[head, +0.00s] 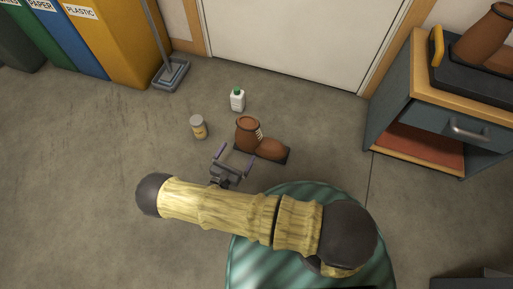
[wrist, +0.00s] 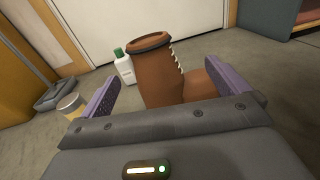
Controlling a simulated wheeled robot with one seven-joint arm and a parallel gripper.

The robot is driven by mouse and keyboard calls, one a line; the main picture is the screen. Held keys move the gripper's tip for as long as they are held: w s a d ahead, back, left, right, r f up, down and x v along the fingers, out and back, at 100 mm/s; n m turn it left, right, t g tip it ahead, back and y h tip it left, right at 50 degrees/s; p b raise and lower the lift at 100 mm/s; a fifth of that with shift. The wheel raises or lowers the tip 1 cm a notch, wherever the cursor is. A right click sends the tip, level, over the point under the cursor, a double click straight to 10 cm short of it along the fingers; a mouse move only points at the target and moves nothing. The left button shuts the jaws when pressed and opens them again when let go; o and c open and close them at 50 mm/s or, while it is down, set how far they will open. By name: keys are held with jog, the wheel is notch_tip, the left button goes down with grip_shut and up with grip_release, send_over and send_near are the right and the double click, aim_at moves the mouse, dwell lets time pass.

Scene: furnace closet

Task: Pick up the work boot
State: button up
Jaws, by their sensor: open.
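The brown work boot (head: 257,139) stands upright on the concrete floor in the head view, its toe pointing right. It has white laces and a dark sole. My gripper (head: 234,157) is open just in front of the boot's shaft, with its purple fingers apart.
A white bottle with a green cap (head: 237,100) and a small can (head: 198,127) stand near the boot. A dustpan (head: 171,75) and recycling bins (head: 108,37) are at the back left. A cabinet (head: 440,110) stands right, with another brown boot (head: 484,38) on top. Left floor is clear.

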aim_at(245, 134)
jog(key=f, duration=0.1)
jog(key=a+f+n+t+y, duration=0.1)
jog(key=f, duration=0.1)
jog(key=shift+s+a+f+n+y+b, duration=0.25)
jog(key=shift+s+f+n+y+b, duration=0.05)
jog(key=shift+s+n+y+b, duration=0.1)
jog(key=shift+w, duration=0.1)
jog(key=b+x, duration=0.2)
jog(key=x, duration=0.9)
jog(key=shift+w+d+b, duration=0.15)
jog(key=shift+b, duration=0.2)
jog(key=shift+w+d+r, duration=0.1)
jog(key=shift+w+r, duration=0.05)
jog(key=shift+w, duration=0.25)
jog(key=b+x, duration=0.2)
jog(key=x, duration=0.3)
jog(key=shift+d+b, duration=0.15)
jog(key=shift+b, duration=0.2)
